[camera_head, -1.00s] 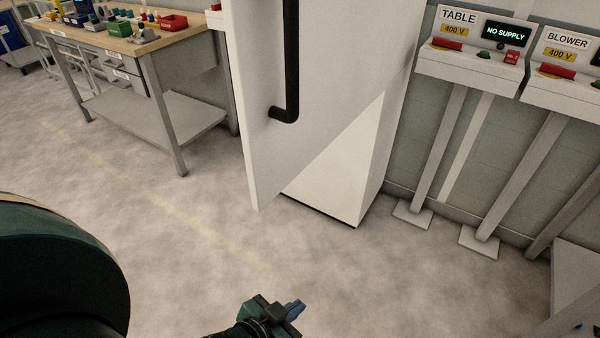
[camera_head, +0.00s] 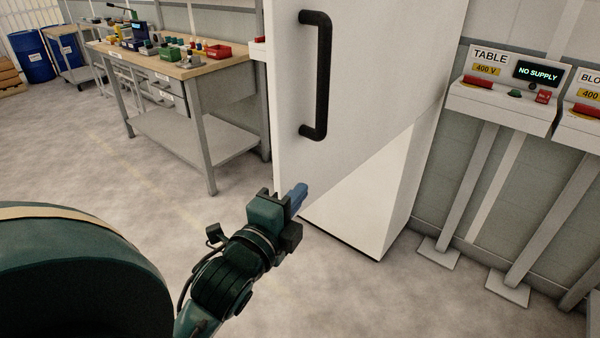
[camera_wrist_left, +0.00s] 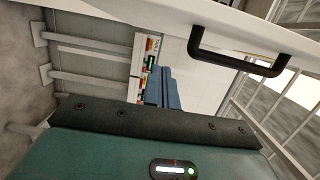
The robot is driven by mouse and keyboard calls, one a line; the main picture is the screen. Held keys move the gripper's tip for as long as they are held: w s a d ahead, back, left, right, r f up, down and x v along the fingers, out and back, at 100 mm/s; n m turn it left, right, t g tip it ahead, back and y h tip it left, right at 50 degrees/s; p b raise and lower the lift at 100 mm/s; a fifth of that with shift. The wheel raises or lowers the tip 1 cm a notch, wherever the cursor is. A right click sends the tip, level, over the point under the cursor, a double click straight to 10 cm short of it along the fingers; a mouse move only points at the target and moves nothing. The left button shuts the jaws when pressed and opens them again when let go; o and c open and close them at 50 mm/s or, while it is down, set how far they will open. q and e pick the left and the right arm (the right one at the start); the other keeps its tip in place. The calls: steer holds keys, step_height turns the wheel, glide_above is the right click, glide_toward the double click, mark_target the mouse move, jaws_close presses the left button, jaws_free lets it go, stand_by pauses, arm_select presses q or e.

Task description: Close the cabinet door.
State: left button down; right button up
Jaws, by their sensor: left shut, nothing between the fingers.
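The white cabinet door (camera_head: 375,85) stands open in the head view, swung out from the white cabinet body (camera_head: 375,195). Its black bar handle (camera_head: 318,75) is upright near the door's left edge. In the wrist view the door (camera_wrist_left: 150,12) runs across the top with the handle (camera_wrist_left: 240,62) at the upper right. My left gripper (camera_head: 298,197) is shut and empty, close to the door's lower left corner and below the handle. I cannot tell whether it touches the door. Its blue fingers also show in the wrist view (camera_wrist_left: 162,88). My right gripper is not in view.
A workbench (camera_head: 190,68) with bins and drawers stands at the back left. Wall-mounted control boxes labelled TABLE (camera_head: 505,100) and BLOWER (camera_head: 585,115) are on posts at the right. Blue barrels (camera_head: 35,58) stand at the far left. The floor left of the door is clear.

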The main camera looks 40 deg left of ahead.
mark_target(299, 165)
arm_select(q)
steer(key=w+a+p, duration=0.1)
steer(key=w, duration=0.1)
steer(key=w+a, duration=0.1)
steer(key=w, duration=0.2)
steer(key=w+a+p, duration=0.1)
steer(key=w+a, duration=0.1)
steer(key=w, duration=0.1)
steer(key=shift+p, duration=0.35)
steer(key=shift+a, duration=0.4)
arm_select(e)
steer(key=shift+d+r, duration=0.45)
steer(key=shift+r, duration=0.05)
arm_select(q)
steer(key=shift+a, duration=0.15)
